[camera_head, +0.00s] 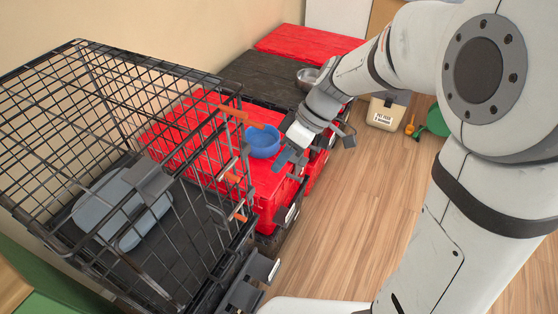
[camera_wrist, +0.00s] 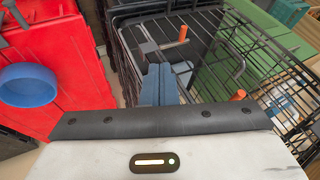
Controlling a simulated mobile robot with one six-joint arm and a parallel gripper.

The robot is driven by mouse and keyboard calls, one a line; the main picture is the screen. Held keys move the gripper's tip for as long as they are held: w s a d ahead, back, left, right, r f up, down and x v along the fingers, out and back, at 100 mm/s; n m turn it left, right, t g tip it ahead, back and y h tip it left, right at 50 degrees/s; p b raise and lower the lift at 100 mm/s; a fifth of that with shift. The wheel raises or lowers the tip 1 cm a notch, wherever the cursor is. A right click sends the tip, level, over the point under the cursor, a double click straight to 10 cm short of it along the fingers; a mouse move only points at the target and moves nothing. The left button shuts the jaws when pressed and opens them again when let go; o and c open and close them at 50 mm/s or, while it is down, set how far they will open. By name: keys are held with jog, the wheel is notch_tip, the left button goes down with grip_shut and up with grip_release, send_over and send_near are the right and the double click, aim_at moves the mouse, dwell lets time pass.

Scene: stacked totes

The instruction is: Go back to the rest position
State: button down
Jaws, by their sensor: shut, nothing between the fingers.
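My gripper (camera_head: 291,158) is shut and empty in the head view, at the right edge of the red tote top (camera_head: 275,195). A blue bowl (camera_head: 263,141) stands on the red tote just left of the gripper, apart from it as far as I can see. In the wrist view the closed fingers (camera_wrist: 160,84) point towards the wire crate (camera_wrist: 205,50). The blue bowl (camera_wrist: 28,84) shows at the left on the red tote (camera_wrist: 65,60) there.
A black wire crate (camera_head: 75,45) with orange-handled latches fills the left; a grey object (camera_head: 95,205) lies inside. A metal bowl (camera_head: 308,78) sits on a dark tote behind. A cream box (camera_head: 386,112) and a green scoop (camera_head: 437,124) are on the floor. Wooden floor (camera_head: 345,215) is clear.

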jog(key=shift+r, duration=0.1)
jog(key=s+d+r+m+t+h+p, duration=0.3)
jog(key=s+d+r+m+p, duration=0.1)
jog(key=d, duration=0.5)
jog(key=s+d+r+m+t+h+p, duration=0.2)
jog(key=s+d+r+m+p, duration=0.3)
jog(key=d+r+m, duration=0.3)
jog(key=shift+d+r+m+t+h+p, duration=0.35)
jog(key=shift+d+m+h+p, duration=0.2)
jog(key=shift+d+m, duration=0.55)
jog(key=shift+s+a+f, duration=0.1)
jog(key=shift+s+a, duration=0.05)
jog(key=shift+a, duration=0.05)
